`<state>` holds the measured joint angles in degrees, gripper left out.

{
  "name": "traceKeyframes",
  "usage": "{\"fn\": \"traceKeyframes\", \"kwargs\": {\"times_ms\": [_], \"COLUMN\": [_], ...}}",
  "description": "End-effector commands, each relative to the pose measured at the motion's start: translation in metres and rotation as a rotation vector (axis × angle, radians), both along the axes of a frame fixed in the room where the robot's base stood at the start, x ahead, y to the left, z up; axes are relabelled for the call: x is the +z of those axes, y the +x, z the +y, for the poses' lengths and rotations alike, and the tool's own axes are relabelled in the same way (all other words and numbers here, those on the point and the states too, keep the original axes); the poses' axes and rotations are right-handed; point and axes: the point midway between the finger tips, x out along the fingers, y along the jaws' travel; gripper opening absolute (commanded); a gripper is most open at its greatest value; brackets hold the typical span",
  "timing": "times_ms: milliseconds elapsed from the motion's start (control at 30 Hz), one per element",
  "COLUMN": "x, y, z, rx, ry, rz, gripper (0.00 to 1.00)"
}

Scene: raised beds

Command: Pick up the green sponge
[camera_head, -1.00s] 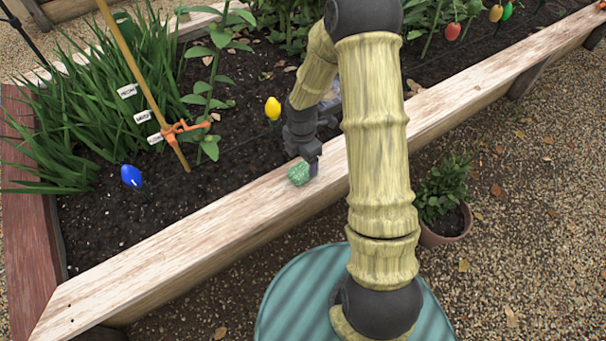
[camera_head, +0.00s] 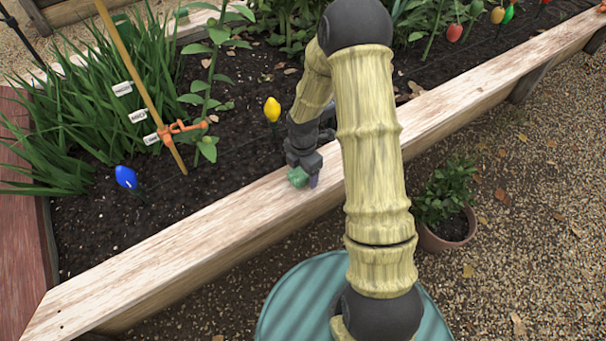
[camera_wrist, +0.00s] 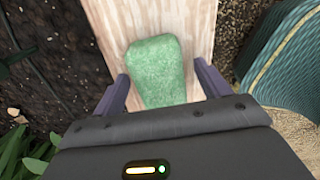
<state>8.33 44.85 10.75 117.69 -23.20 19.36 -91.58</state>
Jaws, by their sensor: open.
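The green sponge (camera_wrist: 156,70) lies on the pale wooden edge board (camera_wrist: 185,20) of the raised bed. In the wrist view my gripper (camera_wrist: 160,82) is open, with one finger on each side of the sponge's near part and a gap on both sides. The sponge's near end is partly hidden by the gripper body. In the head view the sponge (camera_head: 298,176) shows just below my gripper (camera_head: 306,180), which partly covers it.
Dark soil (camera_head: 150,205) with plants lies behind the board. A blue bulb-shaped ornament (camera_head: 126,177) and a yellow one (camera_head: 272,109) stand in it. A potted plant (camera_head: 445,235) stands on the gravel at right. The board left of the sponge is clear.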

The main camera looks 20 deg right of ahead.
Motion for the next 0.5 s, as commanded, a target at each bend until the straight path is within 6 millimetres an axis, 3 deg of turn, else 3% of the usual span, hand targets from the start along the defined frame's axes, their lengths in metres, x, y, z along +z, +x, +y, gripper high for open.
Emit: {"fn": "traceKeyframes", "kwargs": {"times_ms": [267, 500], "x": [0.0003, 0.0003], "y": [0.0000, -0.0001], "z": [-0.0001, -0.0001], "rx": [0.000, 0.000], "ry": [0.000, 0.000], "rz": [0.000, 0.000], "gripper": [0.75, 0.32]}}
